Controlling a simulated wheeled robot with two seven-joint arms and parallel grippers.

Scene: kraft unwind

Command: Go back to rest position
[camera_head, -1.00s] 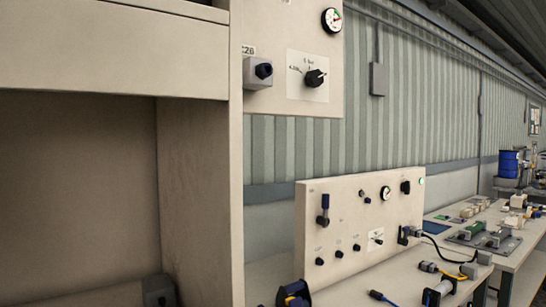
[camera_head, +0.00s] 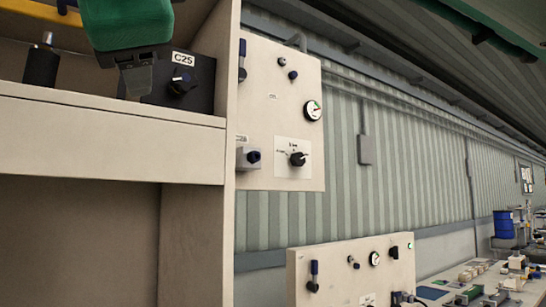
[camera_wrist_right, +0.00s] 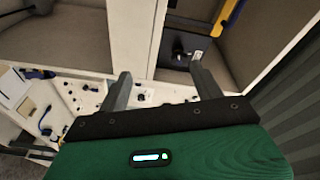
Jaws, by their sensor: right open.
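My right gripper (camera_head: 136,80) shows at the top left of the head view, in front of the cabinet shelf, with its green body cut off by the frame and one grey finger visible. In the right wrist view my right gripper (camera_wrist_right: 160,66) is open, its two fingers wide apart with nothing between them. The black box labelled C25 (camera_head: 193,88), with a dark knob, stands on the shelf just right of the visible finger. It also shows beyond the right finger in the right wrist view (camera_wrist_right: 180,48). My left gripper is in neither view.
The beige cabinet (camera_head: 110,135) fills the left. A wall panel (camera_head: 283,110) with a gauge and knobs stands beside it, and a lower panel (camera_head: 335,270) below. A bench (camera_head: 445,285) with several items runs right. A yellow bar (camera_head: 35,12) is above the shelf.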

